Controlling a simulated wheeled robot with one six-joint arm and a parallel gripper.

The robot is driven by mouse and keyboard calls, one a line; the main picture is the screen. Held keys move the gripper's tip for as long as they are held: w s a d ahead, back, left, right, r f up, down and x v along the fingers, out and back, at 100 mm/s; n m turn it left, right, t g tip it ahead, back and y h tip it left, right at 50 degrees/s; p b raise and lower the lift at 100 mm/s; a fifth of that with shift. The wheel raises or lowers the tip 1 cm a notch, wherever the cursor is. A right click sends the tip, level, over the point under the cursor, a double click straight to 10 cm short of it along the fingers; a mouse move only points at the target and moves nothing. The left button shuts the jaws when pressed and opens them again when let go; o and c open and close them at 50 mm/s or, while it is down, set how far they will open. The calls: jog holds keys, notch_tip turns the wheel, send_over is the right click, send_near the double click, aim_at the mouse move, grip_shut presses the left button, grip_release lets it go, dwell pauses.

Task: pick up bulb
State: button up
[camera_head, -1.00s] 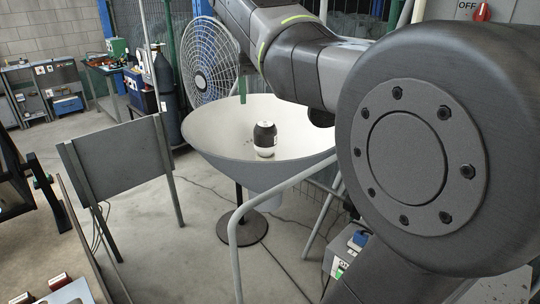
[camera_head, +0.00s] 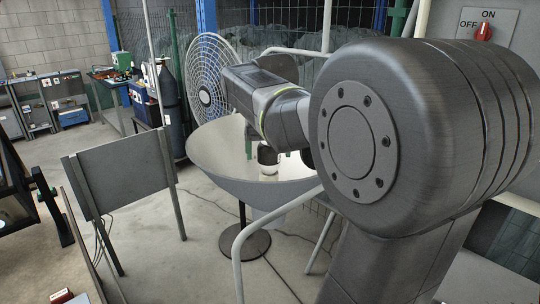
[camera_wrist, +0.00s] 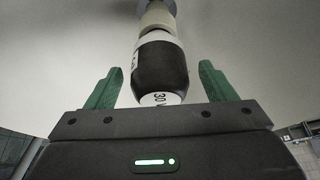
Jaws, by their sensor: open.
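The bulb (camera_head: 267,157) is a small black and white body in the wide white bowl (camera_head: 210,150). In the wrist view the bulb (camera_wrist: 160,72) shows a black body, white bands with "30" printed on one, and a pale part behind it. My gripper (camera_wrist: 160,88) is open, with one green finger on each side of the bulb and visible gaps between. In the head view my gripper (camera_head: 277,150) is down inside the bowl around the bulb. My wrist hides part of the bulb and the bowl's right side.
The bowl stands on a dark post with a round base (camera_head: 244,242). A grey metal panel on legs (camera_head: 122,177) stands to the left. A pale bent tube rail (camera_head: 262,226) runs in front of the bowl. A large white fan (camera_head: 210,85) is behind it.

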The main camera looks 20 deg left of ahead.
jog(key=shift+w+a+f, duration=0.1)
jog(key=shift+w+f, duration=0.1)
jog(key=shift+f, duration=0.35)
jog(key=c, duration=1.1)
jog(key=shift+r, duration=0.15)
notch_tip(320, 180, up, 10)
jog(key=shift+f, duration=0.2)
jog(key=shift+r+p, duration=2.5)
jog(key=shift+r, duration=1.4)
